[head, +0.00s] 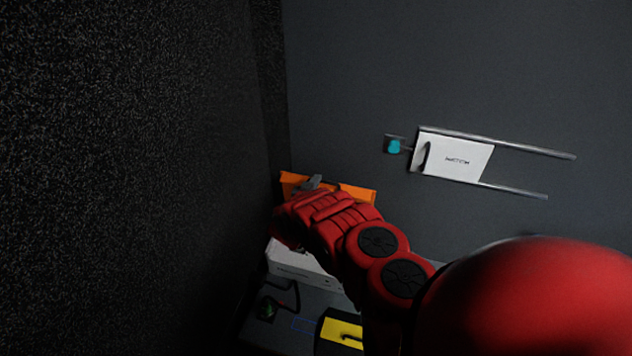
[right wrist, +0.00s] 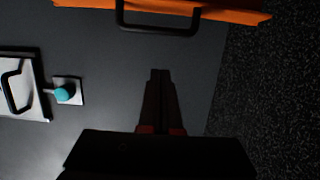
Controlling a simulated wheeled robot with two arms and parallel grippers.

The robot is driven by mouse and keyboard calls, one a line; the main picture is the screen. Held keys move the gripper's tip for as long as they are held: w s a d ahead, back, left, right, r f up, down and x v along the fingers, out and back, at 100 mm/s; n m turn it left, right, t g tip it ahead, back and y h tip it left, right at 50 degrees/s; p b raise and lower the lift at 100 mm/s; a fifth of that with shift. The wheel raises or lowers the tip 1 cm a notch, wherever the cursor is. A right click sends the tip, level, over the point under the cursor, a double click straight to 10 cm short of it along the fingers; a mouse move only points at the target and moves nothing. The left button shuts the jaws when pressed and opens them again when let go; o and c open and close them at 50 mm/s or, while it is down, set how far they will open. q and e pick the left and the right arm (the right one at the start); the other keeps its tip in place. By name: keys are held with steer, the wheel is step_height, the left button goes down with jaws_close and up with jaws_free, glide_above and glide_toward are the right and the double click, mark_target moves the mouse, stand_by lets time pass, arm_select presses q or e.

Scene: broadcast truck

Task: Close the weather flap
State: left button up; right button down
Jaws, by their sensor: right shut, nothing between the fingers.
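An orange panel (head: 358,193) is low on the grey wall near the dark corner, partly hidden by my right arm. In the right wrist view the orange panel (right wrist: 225,10) crosses the top edge, with a black bar handle (right wrist: 158,29) hanging below it. A white lettered panel (head: 455,158) sits between two metal rails on the wall, with a teal knob (head: 393,147) at its left. I cannot tell from lettering which one is the weather flap. My right gripper (right wrist: 160,72) is shut and empty, pointing toward the handle and apart from it in the picture. My left gripper is out of view.
A black speckled wall (head: 130,170) stands close on the left. Below my right arm are a white box (head: 300,266), a dark cable (head: 294,292) and a yellow panel (head: 341,332) with a black handle. The upper grey wall (head: 450,60) is bare.

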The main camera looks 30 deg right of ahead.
steer(key=b+x, duration=0.2)
steer(key=x, duration=0.1)
steer(key=b+x, duration=0.2)
steer(key=x, duration=0.1)
steer(key=b+x, duration=0.2)
steer(key=b, duration=0.1)
steer(key=shift+w+d+f, duration=0.25)
steer(key=shift+f, duration=0.15)
steer(key=shift+r+p, duration=0.25)
steer(key=shift+p, duration=0.05)
steer(key=shift+s+a+f+p, duration=0.6)
steer(key=shift+s+f+p, duration=0.05)
steer(key=shift+f, duration=0.05)
steer(key=shift+s+a+f, duration=0.1)
steer(key=shift+s+a, duration=0.05)
steer(key=shift+a, duration=0.1)
steer(key=shift+s+a+f, duration=0.15)
steer(key=shift+a+f, duration=0.1)
steer(key=shift+f, duration=0.05)
steer(key=shift+f, duration=0.1)
